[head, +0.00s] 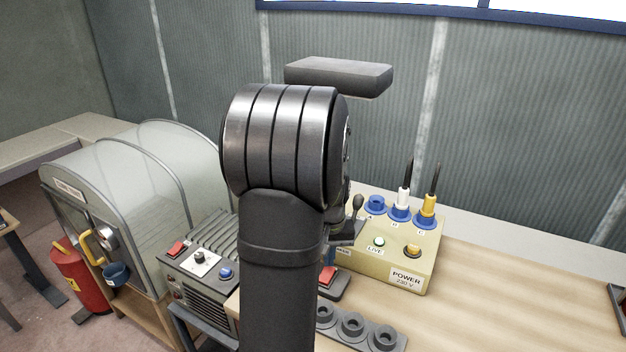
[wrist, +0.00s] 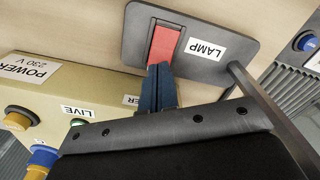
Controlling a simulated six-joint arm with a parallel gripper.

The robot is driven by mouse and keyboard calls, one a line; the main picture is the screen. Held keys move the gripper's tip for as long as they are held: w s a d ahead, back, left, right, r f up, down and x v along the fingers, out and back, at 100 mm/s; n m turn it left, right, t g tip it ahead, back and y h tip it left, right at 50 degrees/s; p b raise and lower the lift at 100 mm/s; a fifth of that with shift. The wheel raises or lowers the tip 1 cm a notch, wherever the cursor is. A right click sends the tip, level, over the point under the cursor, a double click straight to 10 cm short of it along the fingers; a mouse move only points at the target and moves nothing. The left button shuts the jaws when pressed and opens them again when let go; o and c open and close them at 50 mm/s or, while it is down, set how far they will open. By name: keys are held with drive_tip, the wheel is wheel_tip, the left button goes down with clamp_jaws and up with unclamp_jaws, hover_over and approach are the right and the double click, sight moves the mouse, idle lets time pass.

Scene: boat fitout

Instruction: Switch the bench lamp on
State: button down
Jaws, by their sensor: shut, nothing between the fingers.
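The bench lamp's dark grey base plate (wrist: 222,22) carries a red rocker switch (wrist: 165,42) and a white LAMP label. In the head view the red switch (head: 327,274) shows just right of my arm, and the dark lamp head (head: 340,74) is above and behind my arm. No glow is visible; the lamp head's underside is hidden. My gripper (wrist: 158,72) is shut and empty, its fingertips at the near end of the red switch. I cannot tell whether they touch it. In the head view my arm mostly hides the gripper.
A beige POWER box (head: 390,262) with plugs, a LIVE button and a lever stands right of the lamp base. A grey finned unit (head: 200,262) is at the left. A grey holder with round sockets (head: 352,328) lies in front.

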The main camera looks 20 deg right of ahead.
drive_tip(key=shift+f, duration=1)
idle(0.6)
drive_tip(key=shift+r, duration=3.55)
drive_tip(key=shift+f, duration=3.55)
drive_tip(key=shift+r, duration=0.1)
